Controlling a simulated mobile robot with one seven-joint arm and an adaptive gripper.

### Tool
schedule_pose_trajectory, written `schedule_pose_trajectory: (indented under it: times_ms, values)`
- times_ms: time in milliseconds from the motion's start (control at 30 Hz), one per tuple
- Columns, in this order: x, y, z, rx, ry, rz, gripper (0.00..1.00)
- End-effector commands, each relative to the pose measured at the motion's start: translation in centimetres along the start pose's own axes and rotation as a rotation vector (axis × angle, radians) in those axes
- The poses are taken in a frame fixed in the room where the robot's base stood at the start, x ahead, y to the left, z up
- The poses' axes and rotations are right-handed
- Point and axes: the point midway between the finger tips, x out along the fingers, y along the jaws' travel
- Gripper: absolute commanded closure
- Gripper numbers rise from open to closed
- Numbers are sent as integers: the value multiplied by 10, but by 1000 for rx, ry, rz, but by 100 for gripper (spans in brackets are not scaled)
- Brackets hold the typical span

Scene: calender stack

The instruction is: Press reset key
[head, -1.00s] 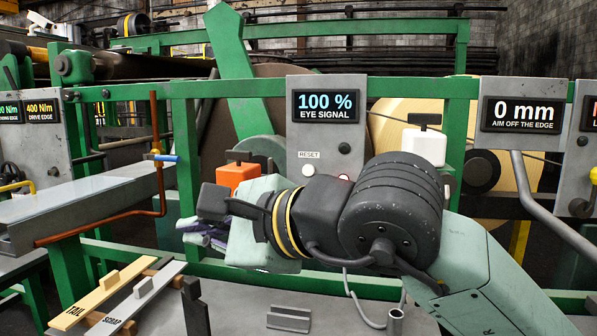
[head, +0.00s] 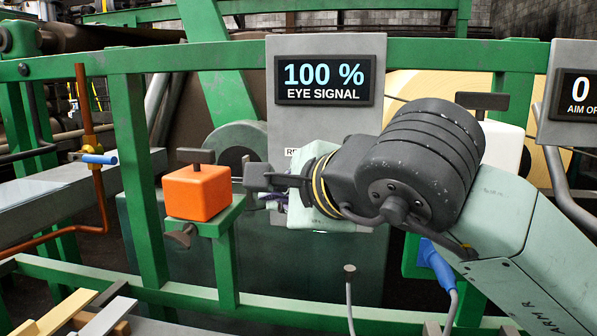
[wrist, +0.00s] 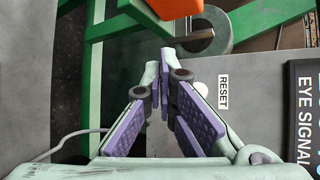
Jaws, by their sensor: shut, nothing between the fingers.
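The grey eye signal panel (head: 285,120) carries a lit display reading 100 %. In the head view its RESET label is partly covered by my arm, and the key is hidden. The wrist view shows the RESET label (wrist: 223,92) and beside it the round white reset key (wrist: 201,88), partly covered by a finger. My gripper (wrist: 165,58) is shut and empty, with purple pads, close in front of the panel. Its tips are past the key toward the top of the wrist picture; contact cannot be told. In the head view my gripper (head: 275,198) is mostly behind my wrist.
An orange box (head: 198,192) with a dark handle stands on a green bracket left of my gripper. A white box (head: 502,150) is behind my arm. Green frame rails (head: 150,170) surround the panel. A blue connector (head: 436,262) hangs below my arm.

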Motion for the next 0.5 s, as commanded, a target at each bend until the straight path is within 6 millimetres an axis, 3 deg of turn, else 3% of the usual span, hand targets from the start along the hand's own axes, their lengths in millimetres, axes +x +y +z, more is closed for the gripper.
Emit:
schedule_pose_trajectory:
  times_ms: [500]
  values:
    - [5,-5,-4,2,-1,1,100]
